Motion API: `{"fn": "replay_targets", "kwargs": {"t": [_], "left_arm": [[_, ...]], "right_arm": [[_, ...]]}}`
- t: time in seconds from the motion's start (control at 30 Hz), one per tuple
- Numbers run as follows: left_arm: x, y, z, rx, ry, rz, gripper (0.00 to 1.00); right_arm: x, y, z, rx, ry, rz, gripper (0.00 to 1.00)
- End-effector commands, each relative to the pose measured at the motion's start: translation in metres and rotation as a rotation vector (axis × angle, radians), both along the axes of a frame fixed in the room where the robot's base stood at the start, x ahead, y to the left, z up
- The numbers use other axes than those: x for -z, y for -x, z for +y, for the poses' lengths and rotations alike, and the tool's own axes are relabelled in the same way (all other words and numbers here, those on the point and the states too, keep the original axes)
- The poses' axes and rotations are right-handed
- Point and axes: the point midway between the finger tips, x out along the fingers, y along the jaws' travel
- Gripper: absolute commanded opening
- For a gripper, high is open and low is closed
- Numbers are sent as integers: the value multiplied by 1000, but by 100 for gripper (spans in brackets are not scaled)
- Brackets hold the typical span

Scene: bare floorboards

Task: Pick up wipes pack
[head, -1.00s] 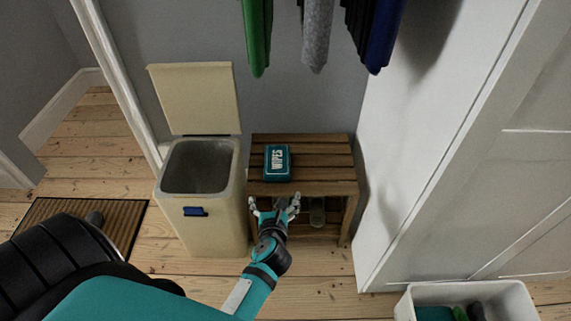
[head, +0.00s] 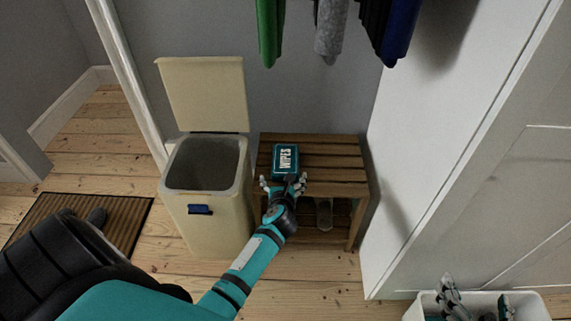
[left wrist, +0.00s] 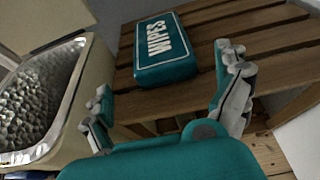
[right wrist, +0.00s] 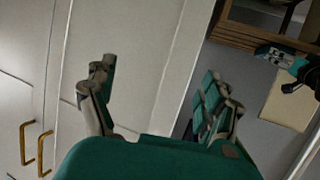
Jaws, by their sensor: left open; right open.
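The wipes pack (head: 285,158) is a teal box with white WIPES lettering, lying flat on the slatted wooden bench (head: 335,160). My left gripper (head: 284,183) is open and empty at the bench's front edge, just in front of the pack. In the left wrist view the pack (left wrist: 165,50) lies beyond the spread fingers, offset toward the upper part of the gap, with no finger around it. My right gripper (head: 475,294) is open at the lower right of the head view, over the white bin. In the right wrist view its fingers (right wrist: 155,95) are apart with nothing between them.
A cream bin (head: 205,215) with its lid up stands close left of the bench. A white door (head: 480,180) is on the right. Clothes (head: 330,30) hang above. A white container (head: 425,307) is at lower right, and a doormat (head: 115,220) lies at left.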

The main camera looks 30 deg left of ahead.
Motion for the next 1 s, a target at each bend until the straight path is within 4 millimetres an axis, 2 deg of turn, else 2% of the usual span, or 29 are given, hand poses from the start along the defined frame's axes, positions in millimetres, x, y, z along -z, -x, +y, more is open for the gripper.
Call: {"fn": "replay_targets", "kwargs": {"t": [0.17, 0.4, 0.6, 0.73, 1.0], "left_arm": [[7, -7, 3, 0, -1, 0, 100], [18, -22, 9, 0, -1, 0, 100], [24, -36, 18, 1, -2, 0, 100], [26, -40, 20, 0, -1, 0, 100], [25, -40, 21, 0, -1, 0, 100]], "right_arm": [[-17, -9, 5, -7, -28, -113, 84], [-67, -18, 15, -26, -100, -396, 84], [-104, -14, 19, -37, -152, -597, 84], [-116, -11, 20, -41, -169, -662, 84], [-119, -10, 20, -40, -173, -675, 84]]}}
